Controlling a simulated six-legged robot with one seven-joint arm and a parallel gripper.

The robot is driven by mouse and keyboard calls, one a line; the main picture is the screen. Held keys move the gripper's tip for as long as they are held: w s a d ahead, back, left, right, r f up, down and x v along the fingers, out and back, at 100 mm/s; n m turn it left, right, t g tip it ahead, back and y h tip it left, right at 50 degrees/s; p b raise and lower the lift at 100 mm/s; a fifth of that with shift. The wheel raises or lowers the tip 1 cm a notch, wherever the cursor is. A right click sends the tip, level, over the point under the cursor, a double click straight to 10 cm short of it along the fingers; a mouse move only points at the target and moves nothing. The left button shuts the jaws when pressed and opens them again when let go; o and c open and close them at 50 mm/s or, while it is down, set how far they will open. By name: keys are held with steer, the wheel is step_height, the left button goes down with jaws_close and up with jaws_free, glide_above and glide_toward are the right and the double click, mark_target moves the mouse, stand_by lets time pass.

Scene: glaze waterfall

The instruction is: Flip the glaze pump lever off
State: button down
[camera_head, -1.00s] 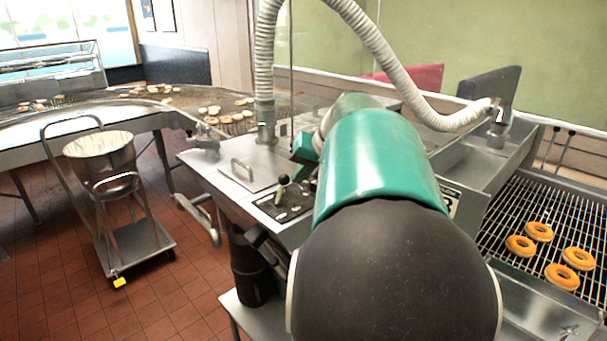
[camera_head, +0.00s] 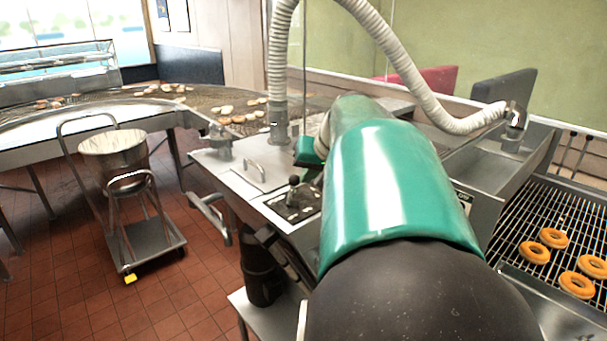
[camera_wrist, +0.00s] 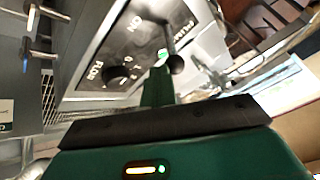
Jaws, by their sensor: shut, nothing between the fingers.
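The glaze pump lever (camera_head: 293,182) is a short stem with a dark ball knob on the control panel (camera_head: 304,206) of the steel glaze machine. In the wrist view the lever (camera_wrist: 177,64) stands out from the panel (camera_wrist: 112,62), near printed lettering and a round black FLOW knob (camera_wrist: 118,76). My gripper (camera_wrist: 158,80) is shut and empty, its green fingers pointing at the panel just left of the lever's ball. I cannot tell whether they touch.
A ribbed white hose (camera_head: 398,62) arches over the machine. A lid with a handle (camera_head: 252,172) lies left of the panel. A wire rack (camera_head: 515,225) with doughnuts is at right. A cart with a bucket (camera_head: 113,160) stands on the open tiled floor at left.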

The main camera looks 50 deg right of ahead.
mark_target(293, 183)
steer(key=a+h, duration=0.1)
steer(key=a+n+h, duration=0.1)
steer(key=a+h, duration=0.1)
steer(key=shift+w+a+r, duration=0.1)
steer(key=shift+w+r, duration=0.1)
steer(key=shift+r, duration=0.15)
steer(key=shift+a+n, duration=0.3)
steer(key=shift+w+a+f, duration=0.1)
steer(key=shift+a, duration=0.55)
steer(key=shift+d, duration=0.1)
steer(key=shift+r, duration=0.2)
steer(key=shift+r, duration=0.6)
steer(key=shift+r, duration=0.1)
steer(key=v, duration=1.3)
steer(key=shift+a+r, duration=0.15)
steer(key=shift+a, duration=0.35)
